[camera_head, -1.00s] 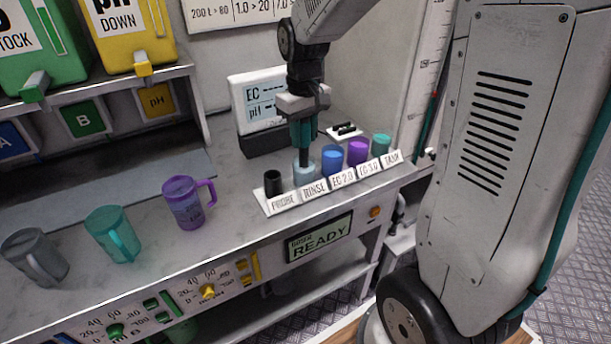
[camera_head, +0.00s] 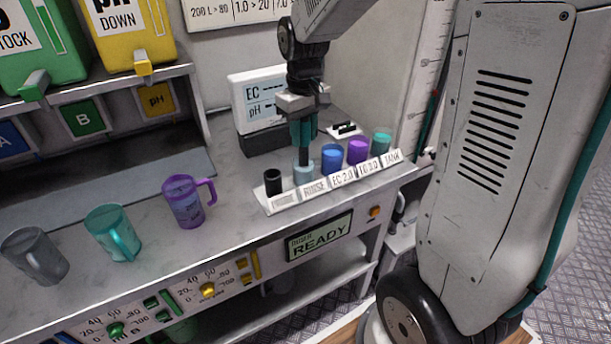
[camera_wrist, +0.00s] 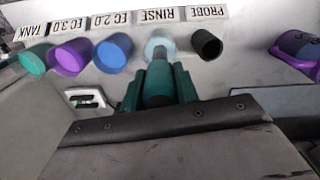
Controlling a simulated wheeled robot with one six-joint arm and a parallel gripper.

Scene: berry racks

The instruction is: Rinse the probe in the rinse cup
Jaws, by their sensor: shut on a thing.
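My gripper (camera_head: 304,140) points straight down with its teal fingers shut on the probe (camera_head: 304,157), a dark upright rod. The probe's lower end is at the mouth of the pale blue rinse cup (camera_head: 304,173) and appears to be inside it; the tip is hidden. In the wrist view the probe (camera_wrist: 158,82) sits between the fingers and points at the rinse cup (camera_wrist: 160,42), behind the RINSE label. The black probe holder (camera_head: 272,182) stands empty to the left of the cup.
Blue (camera_head: 332,159), purple (camera_head: 358,151) and teal (camera_head: 381,144) cups stand right of the rinse cup on the labelled rack. A meter (camera_head: 262,105) stands behind. Purple (camera_head: 186,204), teal (camera_head: 113,233) and grey (camera_head: 35,257) mugs stand on the left counter.

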